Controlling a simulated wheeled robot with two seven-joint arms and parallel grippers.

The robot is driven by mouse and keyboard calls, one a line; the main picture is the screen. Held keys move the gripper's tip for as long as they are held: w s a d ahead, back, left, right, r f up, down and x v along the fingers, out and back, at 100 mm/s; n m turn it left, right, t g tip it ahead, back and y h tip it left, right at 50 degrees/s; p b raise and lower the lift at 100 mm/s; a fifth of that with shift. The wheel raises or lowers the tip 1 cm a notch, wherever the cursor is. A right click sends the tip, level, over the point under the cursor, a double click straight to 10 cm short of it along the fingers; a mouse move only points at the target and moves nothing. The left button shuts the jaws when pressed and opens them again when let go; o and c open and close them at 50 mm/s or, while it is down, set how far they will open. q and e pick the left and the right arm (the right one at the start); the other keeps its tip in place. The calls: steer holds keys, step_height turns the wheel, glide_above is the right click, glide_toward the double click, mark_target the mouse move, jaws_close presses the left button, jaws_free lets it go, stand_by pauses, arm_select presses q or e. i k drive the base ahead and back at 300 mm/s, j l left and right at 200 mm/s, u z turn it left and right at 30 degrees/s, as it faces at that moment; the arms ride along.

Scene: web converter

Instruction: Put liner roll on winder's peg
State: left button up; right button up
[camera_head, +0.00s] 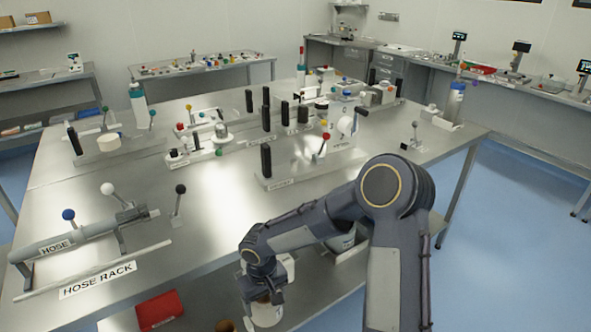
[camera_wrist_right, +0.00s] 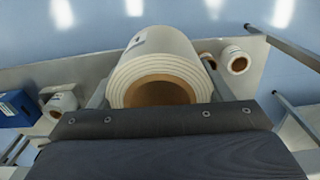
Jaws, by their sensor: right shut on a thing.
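A white liner roll (camera_wrist_right: 165,55) with a brown core fills the middle of the right wrist view, between the fingers. In the head view my right gripper (camera_head: 263,288) is low in front of the bench, shut on the roll (camera_head: 266,314), part of which shows below it. The gripper hides the rest. On the bench, a machine with a white round part (camera_head: 346,126) stands at the middle right, possibly the winder. Its label is too small to read, and I cannot make out a peg. My left gripper is not in view.
The steel bench (camera_head: 225,200) has bare surface at its front middle. A hose rack (camera_head: 97,280) is at front left. A red box (camera_head: 159,309) is low in front. In the wrist view, other rolls (camera_wrist_right: 236,60) and a blue box (camera_wrist_right: 18,108) are near the held roll.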

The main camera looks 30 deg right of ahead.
mark_target(294, 169)
steer(key=l+u, duration=0.2)
steer(key=l, duration=0.3)
steer(key=l+u, duration=0.15)
steer(key=l, duration=0.4)
steer(key=l+u, duration=0.2)
steer(key=l, duration=0.3)
steer(key=k+l+u, duration=0.2)
steer(key=l, duration=0.3)
steer(key=k+l+u, duration=0.15)
steer(key=l, duration=0.35)
steer(key=i, duration=0.05)
